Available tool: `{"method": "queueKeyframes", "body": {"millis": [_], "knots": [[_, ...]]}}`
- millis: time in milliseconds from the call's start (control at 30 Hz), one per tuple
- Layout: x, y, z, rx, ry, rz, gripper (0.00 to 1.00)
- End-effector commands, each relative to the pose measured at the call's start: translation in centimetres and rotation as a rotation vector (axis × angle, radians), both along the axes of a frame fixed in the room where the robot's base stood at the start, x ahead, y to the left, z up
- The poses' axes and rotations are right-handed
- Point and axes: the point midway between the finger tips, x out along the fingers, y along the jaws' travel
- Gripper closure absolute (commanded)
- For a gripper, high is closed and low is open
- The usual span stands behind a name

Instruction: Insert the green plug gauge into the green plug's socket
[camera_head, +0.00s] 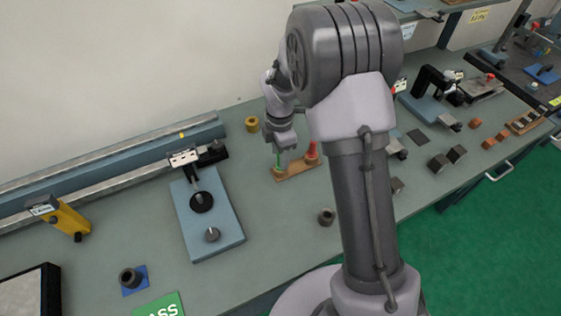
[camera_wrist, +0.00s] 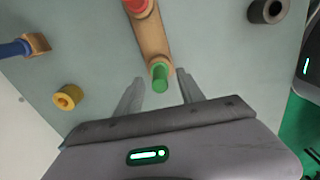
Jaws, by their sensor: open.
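The green plug gauge (camera_wrist: 160,76) stands at one end of a wooden stand (camera_wrist: 153,35). In the head view the plug (camera_head: 277,162) shows partly below my gripper, on the wooden stand (camera_head: 296,169). My gripper (camera_wrist: 160,81) is open, with a finger on each side of the green plug in the wrist view and a gap at both sides. In the head view my gripper (camera_head: 284,146) is low over that end of the stand. I cannot make out which opening is the green plug's socket.
A red plug (camera_head: 311,152) stands at the stand's other end. A brass ring (camera_head: 252,124) lies behind, and a dark hollow cylinder (camera_head: 326,217) stands in front. A blue plate (camera_head: 222,233) with a black disc and grey knob lies left. The bench between is clear.

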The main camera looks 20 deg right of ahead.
Motion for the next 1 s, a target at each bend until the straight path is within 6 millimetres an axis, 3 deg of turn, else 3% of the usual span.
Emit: {"method": "queueKeyframes", "body": {"millis": [300, 433, 600, 833, 933, 1000], "knots": [[0.1, 0.0, 10.3, 0.001, -0.005, -0.001, 0.54], [0.1, 0.0, 13.9, 0.001, -0.004, 0.0, 0.54], [0.1, 0.0, 16.5, 0.0, -0.002, 0.0, 0.54], [-0.3, 0.1, 17.1, 0.003, -0.01, -0.029, 0.54], [-2.7, 0.5, 18.9, 0.033, -0.071, -0.26, 0.54], [-6.5, 1.1, 20.4, 0.092, -0.133, -0.563, 0.54]]}}
